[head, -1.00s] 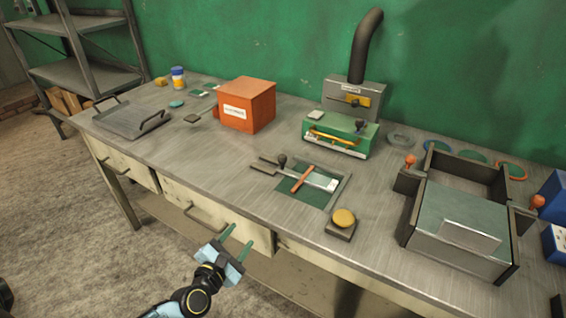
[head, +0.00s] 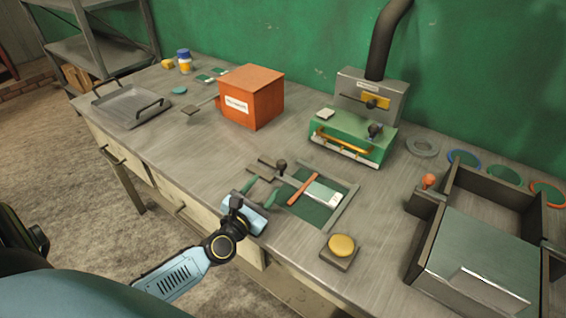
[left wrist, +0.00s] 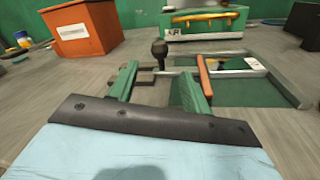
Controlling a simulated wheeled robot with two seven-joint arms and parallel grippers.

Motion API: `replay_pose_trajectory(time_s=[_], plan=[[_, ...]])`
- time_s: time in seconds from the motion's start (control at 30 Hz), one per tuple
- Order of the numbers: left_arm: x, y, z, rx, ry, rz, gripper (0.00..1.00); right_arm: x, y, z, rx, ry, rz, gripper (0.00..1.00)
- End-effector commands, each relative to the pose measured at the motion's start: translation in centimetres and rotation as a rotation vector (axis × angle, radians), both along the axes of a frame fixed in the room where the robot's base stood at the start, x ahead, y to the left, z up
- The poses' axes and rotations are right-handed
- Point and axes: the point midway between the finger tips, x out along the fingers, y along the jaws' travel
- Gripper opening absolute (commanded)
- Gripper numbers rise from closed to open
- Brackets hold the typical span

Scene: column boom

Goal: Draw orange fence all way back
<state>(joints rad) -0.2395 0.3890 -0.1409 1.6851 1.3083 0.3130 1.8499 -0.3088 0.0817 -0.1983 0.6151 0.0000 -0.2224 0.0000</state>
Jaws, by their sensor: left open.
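The orange fence (head: 302,189) is a short orange bar lying across a green plate (head: 318,212) inside a grey frame on the bench. In the left wrist view the orange fence (left wrist: 203,76) stands just right of the right finger. My left gripper (head: 263,187) is open and empty, at the front left of the frame, its green fingers pointing toward the back. In the left wrist view the fingers (left wrist: 158,78) are apart, with a black knob (left wrist: 158,50) beyond the gap. A pale strip with a white end (head: 327,194) lies beside the fence. My right gripper is not in view.
An orange box (head: 252,98) and a green machine (head: 352,137) stand behind. A yellow button (head: 341,245) sits at the front right of the frame, and a dark open box (head: 475,240) stands farther right.

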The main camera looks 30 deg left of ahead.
Motion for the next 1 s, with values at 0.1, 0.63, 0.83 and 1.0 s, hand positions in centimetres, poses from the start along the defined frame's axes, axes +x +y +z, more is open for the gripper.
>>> replay_pose_trajectory(time_s=[0.1,0.63,0.83,1.0], plan=[[2.5,0.2,0.2,0.0,-0.005,0.001,0.48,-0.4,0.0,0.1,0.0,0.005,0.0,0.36],[10.2,0.8,0.0,0.0,-0.001,0.001,0.48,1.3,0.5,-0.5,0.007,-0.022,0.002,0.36],[10.7,0.9,0.0,0.0,-0.001,0.0,0.48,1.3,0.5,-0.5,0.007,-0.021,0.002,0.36],[10.6,0.9,0.0,0.0,-0.001,0.0,0.48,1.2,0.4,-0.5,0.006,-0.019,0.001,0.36]])
